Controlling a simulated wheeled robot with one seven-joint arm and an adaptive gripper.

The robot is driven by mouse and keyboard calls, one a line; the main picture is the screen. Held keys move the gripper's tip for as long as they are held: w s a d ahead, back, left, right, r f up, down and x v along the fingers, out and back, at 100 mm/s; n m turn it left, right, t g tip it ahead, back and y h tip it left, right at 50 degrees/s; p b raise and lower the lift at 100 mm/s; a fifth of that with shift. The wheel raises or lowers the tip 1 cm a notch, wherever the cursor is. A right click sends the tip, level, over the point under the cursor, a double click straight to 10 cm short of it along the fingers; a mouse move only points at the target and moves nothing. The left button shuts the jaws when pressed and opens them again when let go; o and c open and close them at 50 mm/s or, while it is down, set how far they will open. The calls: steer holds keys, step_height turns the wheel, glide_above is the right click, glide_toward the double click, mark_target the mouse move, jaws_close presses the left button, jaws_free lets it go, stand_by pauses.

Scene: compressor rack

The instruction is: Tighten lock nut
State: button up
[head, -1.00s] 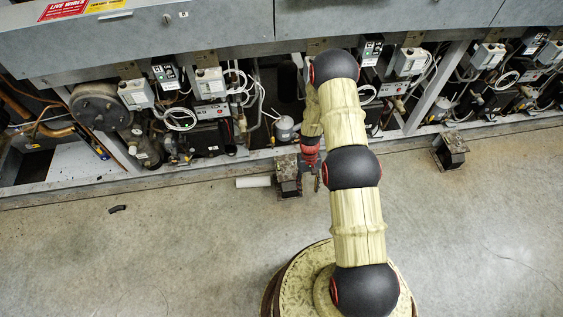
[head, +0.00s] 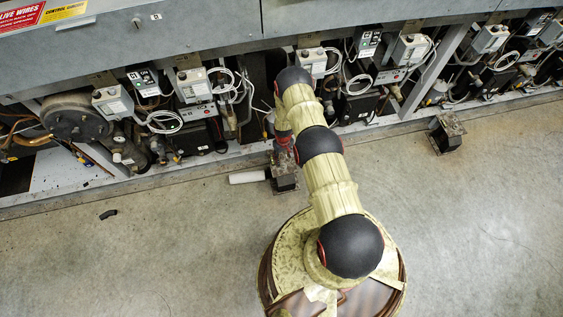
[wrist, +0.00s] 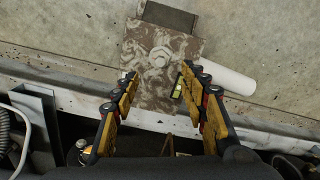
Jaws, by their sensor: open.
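A hex nut (wrist: 160,57) sits on the worn, rust-stained top of a square metal foot (wrist: 140,92), near the middle of the wrist view. The same foot shows in the head view (head: 286,184) on the floor at the rack's front edge; the nut cannot be made out there. My gripper (wrist: 158,76) is open and empty in the wrist view, its two yellow-and-black fingers apart on either side of the foot's top, with the nut just beyond the tips. Its height above the foot is unclear. In the head view my arm hides most of the gripper.
A white tube (head: 247,177) lies beside the foot; it also shows in the wrist view (wrist: 228,80). The rack's rail (wrist: 75,92) and equipment lie close to the fingers. A second foot (head: 446,133) stands to the right. The open floor (head: 150,260) is mostly clear.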

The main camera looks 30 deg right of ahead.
step_height(320, 180, down, 7)
steer(key=b, duration=0.2)
steer(key=shift+b, duration=0.4)
steer(key=shift+c, duration=0.6)
steer(key=shift+s, duration=0.1)
jaws_close()
